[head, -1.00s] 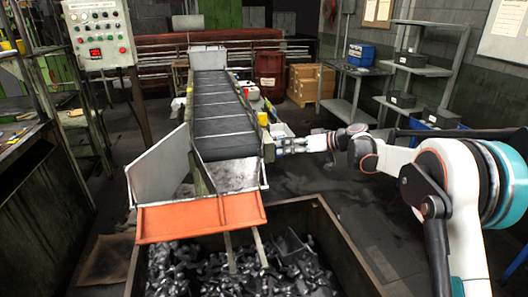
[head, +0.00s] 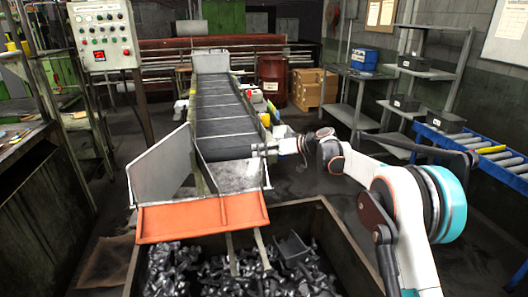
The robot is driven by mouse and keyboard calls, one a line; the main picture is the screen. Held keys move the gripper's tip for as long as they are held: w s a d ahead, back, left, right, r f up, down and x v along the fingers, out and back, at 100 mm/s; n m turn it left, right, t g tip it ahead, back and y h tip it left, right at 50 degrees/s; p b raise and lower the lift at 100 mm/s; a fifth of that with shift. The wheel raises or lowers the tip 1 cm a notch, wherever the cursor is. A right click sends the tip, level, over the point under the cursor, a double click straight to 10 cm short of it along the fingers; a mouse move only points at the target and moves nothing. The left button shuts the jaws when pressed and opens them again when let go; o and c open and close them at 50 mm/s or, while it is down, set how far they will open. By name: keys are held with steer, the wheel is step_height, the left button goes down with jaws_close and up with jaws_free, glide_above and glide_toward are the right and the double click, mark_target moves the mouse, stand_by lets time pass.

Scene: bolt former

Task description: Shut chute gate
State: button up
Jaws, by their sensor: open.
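The chute (head: 235,178) sits at the near end of a sloping cleated conveyor (head: 222,115). A grey side plate (head: 158,163) stands swung outward on its left, and an orange lip (head: 201,217) hangs at its front over the bin. I cannot tell for sure which of these plates is the gate. My gripper (head: 259,150) is at the right side of the chute mouth, near its right wall, with its fingers pointing left. It holds nothing that I can see. Its fingertips are small, and I cannot tell whether they touch the chute.
A large bin (head: 330,235) full of dark metal parts stands below the chute. A control panel (head: 103,35) is at upper left, a workbench (head: 40,190) at left. Shelves (head: 425,72) and a roller conveyor (head: 480,150) stand at right. Floor shows between bin and shelves.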

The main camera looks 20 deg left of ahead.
jaws_close()
